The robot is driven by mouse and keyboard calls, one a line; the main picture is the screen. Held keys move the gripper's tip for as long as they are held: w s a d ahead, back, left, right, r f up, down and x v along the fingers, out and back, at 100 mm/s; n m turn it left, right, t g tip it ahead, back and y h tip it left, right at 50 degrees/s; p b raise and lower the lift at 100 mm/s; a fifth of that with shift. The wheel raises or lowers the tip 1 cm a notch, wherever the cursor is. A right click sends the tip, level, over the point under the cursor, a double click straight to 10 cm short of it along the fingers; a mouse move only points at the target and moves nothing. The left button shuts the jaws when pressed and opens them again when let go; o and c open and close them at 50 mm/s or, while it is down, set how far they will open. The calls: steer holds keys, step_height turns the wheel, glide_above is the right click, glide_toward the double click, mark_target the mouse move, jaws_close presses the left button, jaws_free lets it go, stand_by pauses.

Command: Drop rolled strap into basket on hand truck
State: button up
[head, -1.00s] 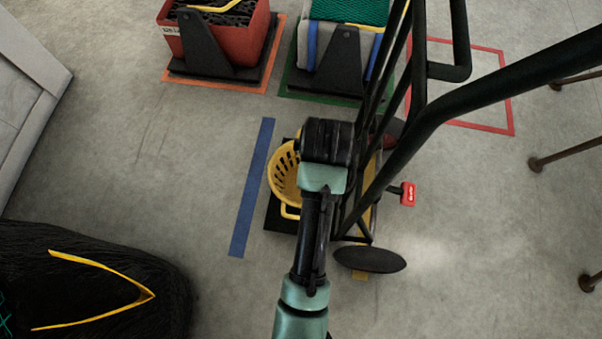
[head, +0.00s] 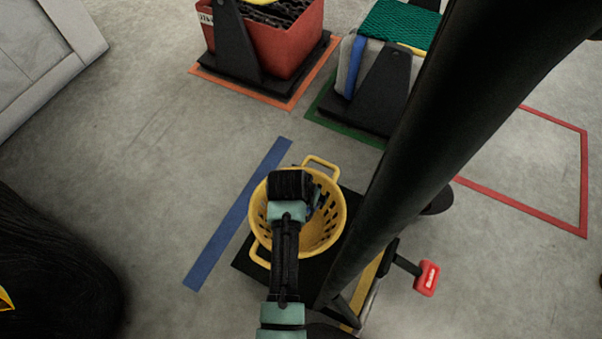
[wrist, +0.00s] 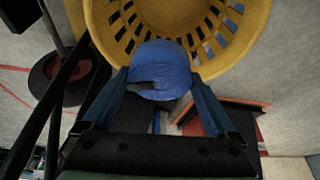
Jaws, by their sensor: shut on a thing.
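The yellow slatted basket (head: 336,222) stands on the black base plate (head: 249,262) of the hand truck (head: 440,130). My gripper (wrist: 160,92) is shut on a blue rolled strap (wrist: 160,66), held between its two fingers in the wrist view. In the head view my arm end is over the left part of the basket's opening, and it hides most of the gripper and strap. In the wrist view the basket's wall and rim (wrist: 240,50) lie behind the strap. How deep the strap is relative to the rim I cannot tell.
The hand truck's thick dark frame rises close on the right. A red-handled part (head: 427,278) sticks out beside it. A red crate (head: 286,45) and a grey bin with green netting (head: 400,20) stand behind. A black net heap (head: 60,270) lies at left.

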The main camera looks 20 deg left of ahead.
step_height(320, 180, down, 6)
steer(key=b, duration=0.6)
steer(key=shift+s+r+b, duration=0.1)
steer(key=shift+r+b, duration=0.1)
steer(key=shift+b, duration=0.1)
steer(key=o, duration=1.2)
steer(key=p+v, duration=0.9)
steer(key=v, duration=0.4)
steer(key=shift+p, duration=0.3)
